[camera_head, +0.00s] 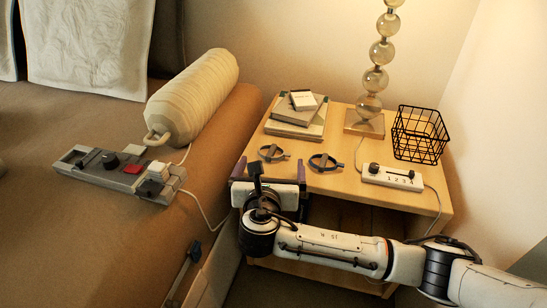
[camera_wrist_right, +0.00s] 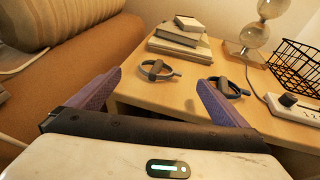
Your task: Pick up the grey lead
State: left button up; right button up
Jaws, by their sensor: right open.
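Two small looped leads with dark grips lie on the wooden nightstand (camera_head: 345,182). The left looped lead (camera_head: 272,153) looks grey, and it also shows in the wrist view (camera_wrist_right: 155,70). The right looped lead (camera_head: 325,162) is a similar dark grey, and it shows in the wrist view (camera_wrist_right: 228,87) too. I cannot tell surely which is the grey one. My right gripper (camera_head: 269,169) is open and empty at the nightstand's front left edge, short of the left looped lead. Its purple fingers (camera_wrist_right: 160,82) stand wide apart in the wrist view. My left gripper is not in view.
Books (camera_head: 298,115) are stacked behind the leads. A lamp (camera_head: 366,118), a black wire basket (camera_head: 419,135) and a white switch box (camera_head: 392,177) with a cord stand to the right. The bed at left holds a cream bolster (camera_head: 195,95) and a grey control strip (camera_head: 120,172).

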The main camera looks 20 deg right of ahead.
aim_at(274, 152)
jog(key=shift+w+d+f, duration=0.25)
jog(key=shift+w+d, duration=0.05)
jog(key=shift+w, duration=0.3)
jog(key=b+x, duration=0.3)
jog(key=x, duration=0.1)
jog(key=shift+w+d, duration=0.2)
jog(key=shift+w, duration=0.05)
jog(key=shift+w+d+r, duration=0.1)
jog(key=shift+w, duration=0.15)
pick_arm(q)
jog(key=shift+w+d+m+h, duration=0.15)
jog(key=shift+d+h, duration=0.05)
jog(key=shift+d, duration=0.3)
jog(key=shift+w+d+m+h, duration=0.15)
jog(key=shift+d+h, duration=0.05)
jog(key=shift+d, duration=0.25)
pick_arm(e)
jog(key=shift+c, duration=0.3)
jog(key=c, duration=1)
